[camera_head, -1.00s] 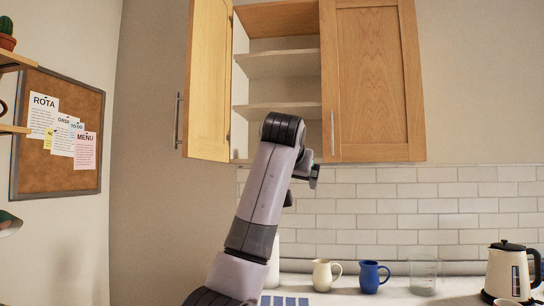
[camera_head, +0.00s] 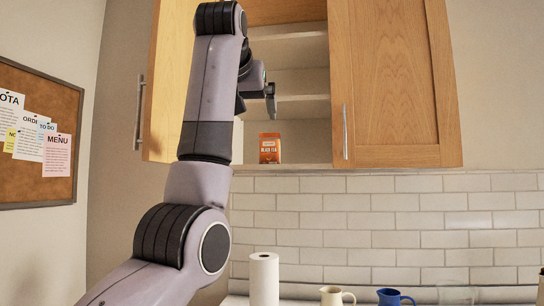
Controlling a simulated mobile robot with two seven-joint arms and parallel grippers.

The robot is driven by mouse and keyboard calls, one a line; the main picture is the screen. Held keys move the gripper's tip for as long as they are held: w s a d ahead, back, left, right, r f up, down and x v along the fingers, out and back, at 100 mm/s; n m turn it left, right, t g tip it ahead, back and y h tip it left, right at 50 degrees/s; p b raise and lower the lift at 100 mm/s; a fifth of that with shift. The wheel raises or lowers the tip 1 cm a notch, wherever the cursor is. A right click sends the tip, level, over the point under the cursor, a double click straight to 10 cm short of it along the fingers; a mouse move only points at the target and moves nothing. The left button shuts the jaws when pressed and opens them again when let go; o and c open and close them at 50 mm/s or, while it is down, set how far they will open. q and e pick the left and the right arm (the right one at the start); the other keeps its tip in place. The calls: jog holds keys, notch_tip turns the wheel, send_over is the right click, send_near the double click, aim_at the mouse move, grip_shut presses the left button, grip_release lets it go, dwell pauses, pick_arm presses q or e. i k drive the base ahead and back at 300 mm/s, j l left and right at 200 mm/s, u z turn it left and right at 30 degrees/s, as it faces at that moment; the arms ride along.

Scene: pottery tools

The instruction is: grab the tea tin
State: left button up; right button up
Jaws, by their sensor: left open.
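My arm hides part of the gripper and the left part of the cabinet opening. My right gripper is not in view.
The left cabinet door (camera_head: 157,90) stands open; the right door (camera_head: 395,85) is shut. Shelves (camera_head: 292,82) above the tin look empty. Below stand a paper roll (camera_head: 264,278), a cream jug (camera_head: 332,297) and a blue jug (camera_head: 391,298). A corkboard (camera_head: 35,135) hangs at left.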

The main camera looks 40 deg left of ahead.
aim_at(270, 148)
jog(key=i+j, duration=1.05)
